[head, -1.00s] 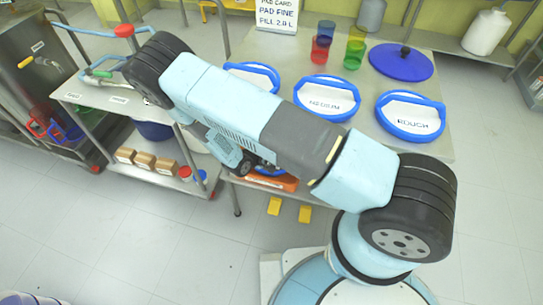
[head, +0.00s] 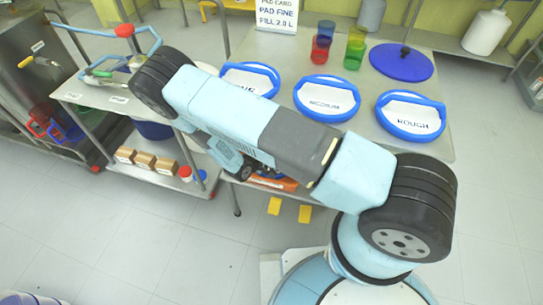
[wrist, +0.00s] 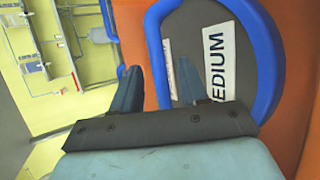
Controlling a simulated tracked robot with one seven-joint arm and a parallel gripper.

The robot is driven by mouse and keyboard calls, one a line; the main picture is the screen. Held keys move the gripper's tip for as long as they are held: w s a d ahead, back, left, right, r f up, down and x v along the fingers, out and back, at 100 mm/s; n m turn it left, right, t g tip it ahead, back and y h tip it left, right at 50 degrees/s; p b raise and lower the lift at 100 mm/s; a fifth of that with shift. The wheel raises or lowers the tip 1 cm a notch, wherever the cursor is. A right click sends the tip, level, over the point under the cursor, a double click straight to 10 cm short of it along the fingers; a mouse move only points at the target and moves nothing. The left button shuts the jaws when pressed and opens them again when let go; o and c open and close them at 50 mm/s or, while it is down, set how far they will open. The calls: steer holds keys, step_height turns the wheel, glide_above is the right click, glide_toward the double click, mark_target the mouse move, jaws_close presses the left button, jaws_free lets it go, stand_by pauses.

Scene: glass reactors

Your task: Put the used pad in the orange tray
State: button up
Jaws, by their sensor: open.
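The used pad (wrist: 195,30), a dark grey disc with a blue rim and a white MEDIUM label, lies against orange surfaces in the wrist view. The orange tray (wrist: 289,70) shows around it there. In the head view the orange tray (head: 285,184) sits on the shelf under the table, mostly hidden by my arm, with a bit of blue in it. My gripper (wrist: 158,80) is open, its two fingers on either side of part of the blue rim; contact cannot be told. In the head view my gripper is hidden behind my arm.
White pads with blue rims, FINE (head: 255,80), MEDIUM (head: 327,98) and ROUGH (head: 411,116), lie on the table (head: 440,152). A blue lid (head: 402,65), coloured cups and a card reading PAD FINE stand behind. Small boxes (head: 145,160) line the left shelf. The floor in front is clear.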

steer(key=v, duration=1.2)
